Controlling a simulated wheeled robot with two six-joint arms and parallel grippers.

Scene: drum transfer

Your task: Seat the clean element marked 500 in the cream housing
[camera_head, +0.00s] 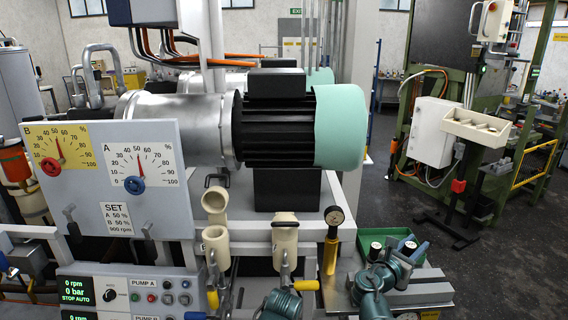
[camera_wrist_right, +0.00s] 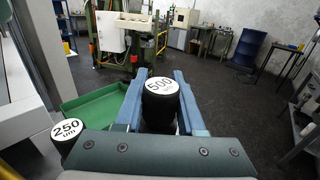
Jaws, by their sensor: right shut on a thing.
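The element marked 500 (camera_wrist_right: 161,87) has a dark body and a white top. It stands between the blue fingers of my right gripper (camera_wrist_right: 157,95) in the right wrist view. In the head view my right gripper (camera_head: 400,262) is at the lower right, around the element marked 500 (camera_head: 408,247). I cannot tell whether the element's base is lifted. Cream fittings stand at the bench front: a cup-like one (camera_head: 285,232), apart from and left of the gripper, and two more farther left, one tilted (camera_head: 214,200). Their insides are not clear. My left gripper is not identifiable.
An element marked 250 (camera_wrist_right: 66,129) stands left of my right gripper, beside a green tray (camera_wrist_right: 95,112). A gauge panel (camera_head: 125,205) fills the left.

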